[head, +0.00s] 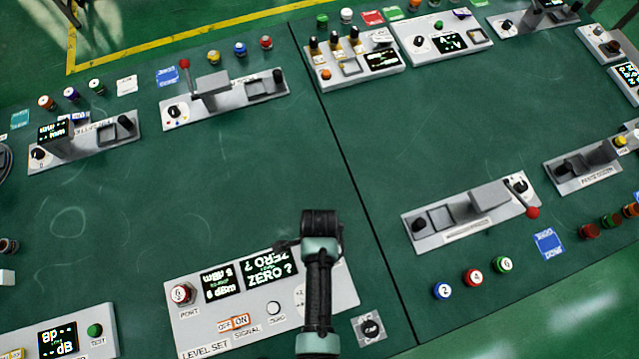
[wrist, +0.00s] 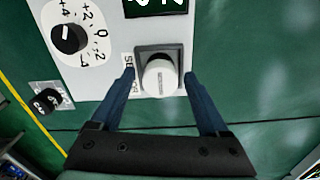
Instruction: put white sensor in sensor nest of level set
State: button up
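The white sensor (wrist: 160,79), a short white cylinder, stands in the square grey sensor nest (wrist: 143,52) of the level set panel in the wrist view. My gripper (wrist: 159,74) is open, with one blue finger on each side of the sensor and a visible gap to it. In the head view the level set (head: 205,327) is at the bottom centre, and my arm covers its right part, so the nest and sensor are hidden there. How fully the sensor is seated is hard to tell.
The level set carries a dial (wrist: 69,39), lit displays (head: 270,270), a PORT connector (head: 181,294) and a ZERO button (head: 273,308). A black cap (wrist: 46,100) stands beside the panel. Other instrument panels line the green table's edges. The table's middle (head: 240,170) is clear.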

notch_tip(320, 180, up, 12)
jog(key=w+d+r+n+t, duration=0.1)
jog(key=w+r+n+t, duration=0.45)
jog(key=w+r, duration=0.9)
jog(key=w+r+n+t, duration=0.2)
jog(key=w+r+t, duration=0.3)
jog(key=r, duration=0.7)
jog(key=w+r+n+t, duration=0.1)
jog(key=w+r+t, duration=0.35)
jog(key=r, duration=0.75)
notch_tip(320, 180, up, 17)
jog(key=s+n+t, duration=0.3)
jog(key=n+t, duration=0.1)
jog(key=t, duration=0.1)
jog(key=s+r+n+t, duration=0.2)
jog(key=s+r, duration=0.3)
jog(key=r, duration=0.3)
jog(key=s+a+r+n+t, duration=0.1)
jog(key=s+r+t, duration=0.4)
jog(key=r, duration=0.4)
jog(key=shift+s+r+n, duration=0.2)
jog(key=shift+s+n, duration=0.15)
jog(key=shift+s, duration=0.45)
